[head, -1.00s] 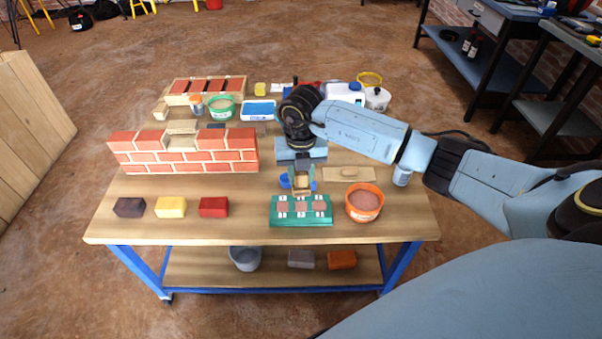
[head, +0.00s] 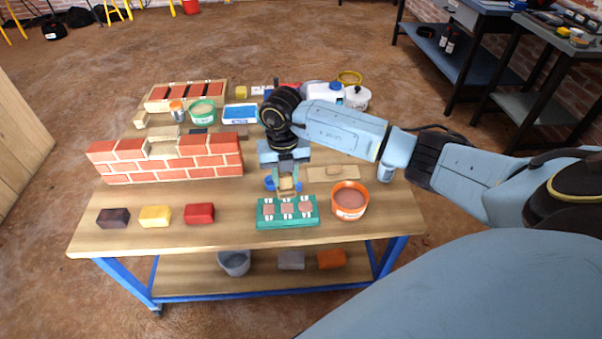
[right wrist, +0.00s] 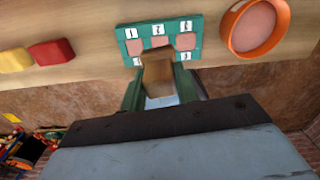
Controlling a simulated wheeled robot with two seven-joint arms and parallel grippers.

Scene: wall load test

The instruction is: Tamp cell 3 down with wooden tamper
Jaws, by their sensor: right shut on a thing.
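The green tray (head: 261,222) lies near the table's front. It has three cells with reddish-brown fill and white number labels; the labels also show on the tray in the right wrist view (right wrist: 124,45). My right gripper (head: 286,184) is shut on the wooden tamper (right wrist: 158,76), a small tan block. In the head view the tamper (head: 287,185) is just behind the tray's back edge, near the middle cell. In the right wrist view it overlaps the tray's near edge below the middle cell. Whether it touches the tray cannot be told. My left gripper is out of view.
An orange tub (head: 350,203) of reddish material stands close right of the tray. A wooden board with a handle (head: 332,173) lies behind it. A brick wall (head: 165,170) stands at left; dark, yellow and red blocks (head: 199,214) lie before it. The table's front strip is clear.

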